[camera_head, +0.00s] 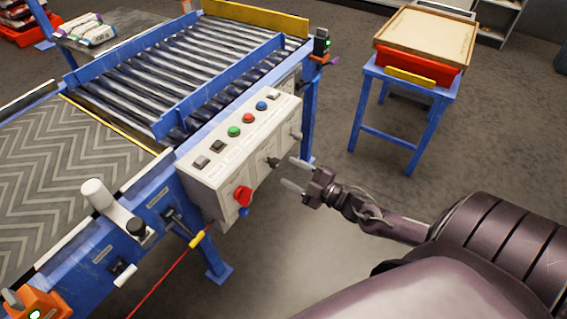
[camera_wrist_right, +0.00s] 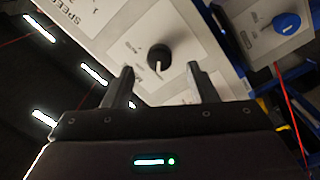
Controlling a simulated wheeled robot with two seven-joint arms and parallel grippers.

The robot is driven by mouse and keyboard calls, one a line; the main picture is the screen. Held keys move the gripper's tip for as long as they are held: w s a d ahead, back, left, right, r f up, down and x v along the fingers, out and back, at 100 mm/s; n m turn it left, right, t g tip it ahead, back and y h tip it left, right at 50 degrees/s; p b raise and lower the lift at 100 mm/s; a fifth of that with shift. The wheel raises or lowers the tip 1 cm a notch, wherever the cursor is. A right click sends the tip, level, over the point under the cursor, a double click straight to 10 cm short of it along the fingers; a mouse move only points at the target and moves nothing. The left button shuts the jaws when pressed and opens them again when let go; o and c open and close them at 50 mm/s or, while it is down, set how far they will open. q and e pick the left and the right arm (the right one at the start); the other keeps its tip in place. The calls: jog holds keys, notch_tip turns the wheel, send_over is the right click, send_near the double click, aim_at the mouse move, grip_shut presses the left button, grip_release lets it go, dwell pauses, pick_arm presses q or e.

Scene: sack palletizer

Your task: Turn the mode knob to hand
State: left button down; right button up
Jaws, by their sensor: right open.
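A cream control box (camera_head: 225,175) stands at the side of the conveyor. A black knob (camera_head: 273,161) sits on its front face, and it shows larger in the right wrist view (camera_wrist_right: 159,57) with a white pointer line. My right gripper (camera_head: 292,173) is open and empty, just in front of this knob. In the wrist view its two fingers (camera_wrist_right: 160,72) are on either side of the knob, apart from it. My left gripper is not in view.
Several coloured buttons (camera_head: 248,118) line the box top. A red knob (camera_head: 242,195) is lower on the front; a blue knob (camera_wrist_right: 286,22) shows on a panel at right. A roller conveyor (camera_head: 190,70) lies behind. A blue stand (camera_head: 408,105) is at right, with clear floor between.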

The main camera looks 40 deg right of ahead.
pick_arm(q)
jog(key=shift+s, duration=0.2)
pick_arm(e)
jog(key=v, duration=0.3)
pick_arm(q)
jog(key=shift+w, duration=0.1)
